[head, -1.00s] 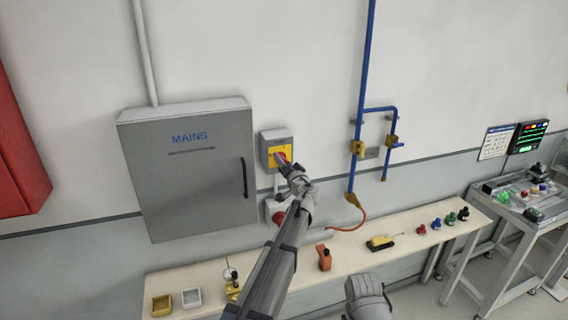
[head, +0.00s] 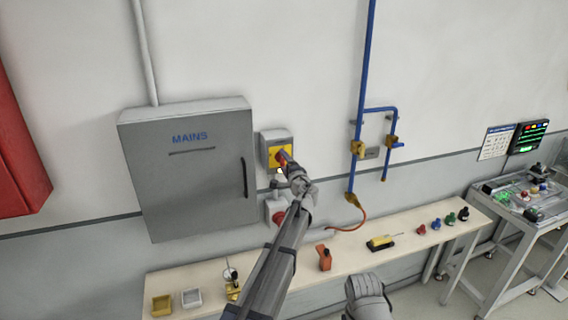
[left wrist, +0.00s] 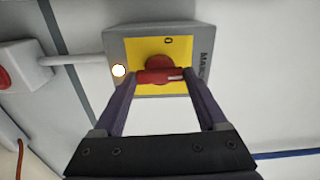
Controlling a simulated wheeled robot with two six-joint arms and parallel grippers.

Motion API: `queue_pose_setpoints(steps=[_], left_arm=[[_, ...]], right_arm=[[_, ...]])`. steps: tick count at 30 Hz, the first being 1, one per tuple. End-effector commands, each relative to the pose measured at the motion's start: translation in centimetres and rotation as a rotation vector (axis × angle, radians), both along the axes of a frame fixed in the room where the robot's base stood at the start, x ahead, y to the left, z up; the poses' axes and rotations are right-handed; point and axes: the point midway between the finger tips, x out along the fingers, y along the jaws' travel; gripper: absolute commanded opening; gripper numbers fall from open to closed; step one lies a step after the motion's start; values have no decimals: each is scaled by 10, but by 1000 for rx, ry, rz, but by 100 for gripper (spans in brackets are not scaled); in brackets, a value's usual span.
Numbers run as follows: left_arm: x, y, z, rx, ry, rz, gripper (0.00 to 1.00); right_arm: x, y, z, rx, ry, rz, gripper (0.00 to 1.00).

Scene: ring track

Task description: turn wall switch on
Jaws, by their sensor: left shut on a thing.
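The wall switch is a grey box (head: 272,139) with a yellow plate (head: 270,154) and a red handle, mounted right of the cabinet. In the left wrist view the red handle (left wrist: 160,76) lies across the yellow plate (left wrist: 184,50), its white mark toward the right, where the box has partly hidden lettering. A "0" is printed above the handle. My left gripper (head: 290,165) is shut on the handle, one finger at each end in the left wrist view (left wrist: 162,80). A round lamp (left wrist: 119,71) on the box glows white. My right gripper (head: 368,290) shows only in part at the bottom; its fingers are hidden.
A grey MAINS cabinet (head: 187,185) stands left of the switch. A box with a red part (head: 277,212) sits below it. Blue pipes (head: 368,60) run up the wall at right. A narrow bench (head: 340,260) with several small objects lies below.

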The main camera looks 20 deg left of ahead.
Motion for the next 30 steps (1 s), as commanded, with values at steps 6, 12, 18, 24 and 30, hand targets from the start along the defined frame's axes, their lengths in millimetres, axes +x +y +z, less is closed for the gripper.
queue_pose_setpoints(steps=[6, 12, 18, 24, 30], left_arm=[[-1, -1, -1, 40, 28, -1, 19], [-1, -1, -1, 52, 36, -1, 19], [-1, -1, -1, 52, 37, -1, 19], [-1, -1, -1, 52, 37, -1, 85], [0, -1, 0, 52, 36, -1, 100]], right_arm=[[0, 0, 0, 0, 0, 0, 0], [0, 0, 0, 0, 0, 0, 0], [0, 0, 0, 0, 0, 0, 0], [0, 0, 0, 0, 0, 0, 0], [0, 0, 0, 0, 0, 0, 0]])
